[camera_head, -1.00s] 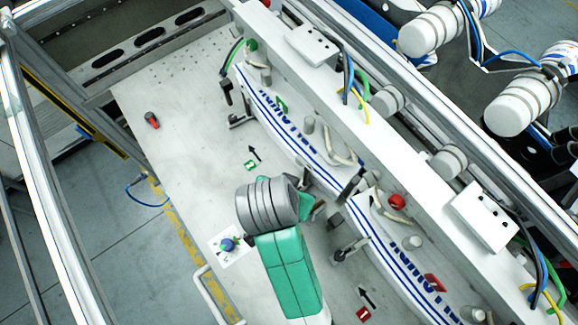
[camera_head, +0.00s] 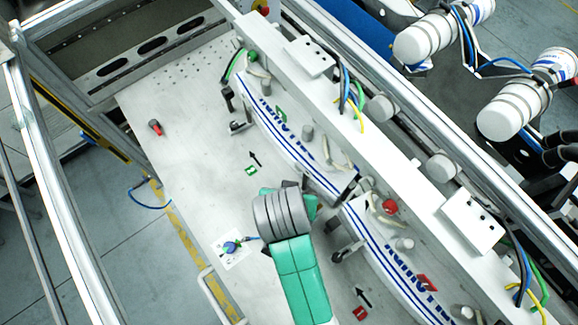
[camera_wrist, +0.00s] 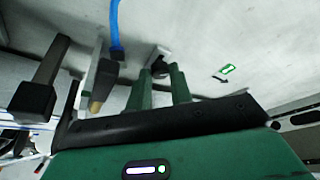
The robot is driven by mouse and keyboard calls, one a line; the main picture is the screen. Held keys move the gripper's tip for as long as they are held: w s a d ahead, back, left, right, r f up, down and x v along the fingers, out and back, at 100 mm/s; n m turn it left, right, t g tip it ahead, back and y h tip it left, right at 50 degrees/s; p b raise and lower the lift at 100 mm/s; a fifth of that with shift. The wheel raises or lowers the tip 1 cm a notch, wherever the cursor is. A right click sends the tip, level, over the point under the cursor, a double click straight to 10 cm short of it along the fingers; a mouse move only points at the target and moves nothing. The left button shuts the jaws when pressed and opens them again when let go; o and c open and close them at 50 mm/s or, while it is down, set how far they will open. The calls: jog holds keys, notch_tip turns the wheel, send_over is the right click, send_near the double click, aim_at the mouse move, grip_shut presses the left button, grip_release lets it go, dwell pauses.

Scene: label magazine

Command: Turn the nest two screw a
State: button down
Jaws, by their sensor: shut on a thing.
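My gripper (camera_wrist: 162,85) shows two green fingers in the wrist view, closed on a small dark screw head (camera_wrist: 160,62) between their tips. I cannot read from the picture which screw it is. In the head view my green and grey wrist (camera_head: 280,215) is over the plate beside the gap between two curved white nests with blue stripes. My fingertips are hidden there. The upper nest (camera_head: 285,130) has a green marker, and the lower nest (camera_head: 390,265) has a red marker (camera_head: 427,283).
Dark clamps (camera_head: 348,250) stand along the nests' front edges. A white rail (camera_head: 375,125) runs behind them. In the wrist view a black block-ended post (camera_wrist: 36,98) and a blue hose (camera_wrist: 115,28) are close to my fingers. The plate's upper left is mostly clear.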

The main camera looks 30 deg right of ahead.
jog(key=shift+s+d+n+t+y+p, duration=0.1)
jog(key=shift+n+t+y+p, duration=0.35)
jog(key=shift+n+p, duration=0.85)
jog(key=shift+n+b, duration=0.3)
jog(key=shift+n, duration=0.2)
jog(key=c, duration=1.3)
grip_release()
jog(key=shift+o, duration=0.2)
jog(key=shift+r, duration=0.15)
jog(key=v, duration=0.7)
jog(key=shift+r+b, duration=0.3)
jog(key=shift+b, duration=0.05)
jog(key=shift+s, duration=0.1)
